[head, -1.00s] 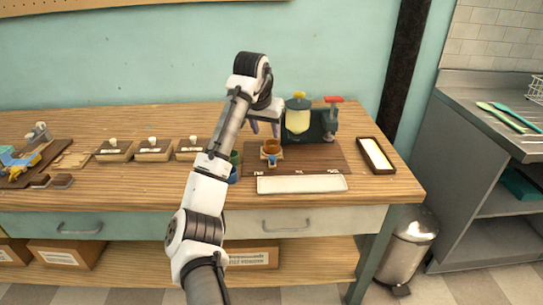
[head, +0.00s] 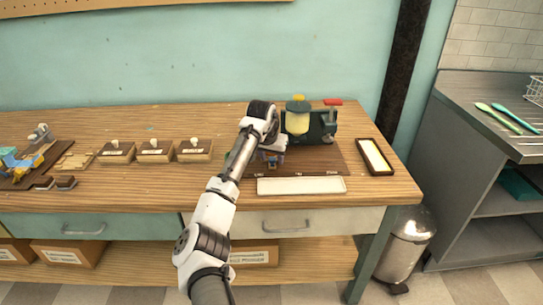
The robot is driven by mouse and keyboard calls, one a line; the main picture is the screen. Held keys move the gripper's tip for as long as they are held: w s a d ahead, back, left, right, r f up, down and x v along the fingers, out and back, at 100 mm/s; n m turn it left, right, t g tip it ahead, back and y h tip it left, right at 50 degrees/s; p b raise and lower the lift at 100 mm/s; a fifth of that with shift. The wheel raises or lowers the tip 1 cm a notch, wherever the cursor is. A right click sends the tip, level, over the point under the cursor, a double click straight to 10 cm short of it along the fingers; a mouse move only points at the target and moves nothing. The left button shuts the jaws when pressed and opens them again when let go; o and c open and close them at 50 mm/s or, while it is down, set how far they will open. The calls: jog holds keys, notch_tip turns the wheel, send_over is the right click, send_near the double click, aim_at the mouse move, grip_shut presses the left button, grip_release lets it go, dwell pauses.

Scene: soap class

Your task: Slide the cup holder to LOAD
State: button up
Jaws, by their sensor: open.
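The cup holder (head: 272,164) is a small piece with a blue front on the dark brown board. It sits in front of the left part of the dark green dispenser (head: 316,128). My gripper (head: 272,158) is down at the holder, with its open fingers on either side of it. The gripper hides most of the holder and its cup, and I cannot tell whether the fingers touch it. Small pale labels (head: 332,172) run along the board's front edge, too small to read.
A pale tray (head: 301,186) lies in front of the board. A dark-framed tray (head: 375,156) lies to the right. Several small wooden boxes (head: 195,150) stand to the left.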

grip_shut()
jog(key=shift+s+a+p, duration=0.1)
jog(key=shift+a+p, duration=0.4)
jog(key=shift+a, duration=2)
grip_release()
jog(key=shift+a, duration=0.15)
jog(key=shift+r, duration=0.1)
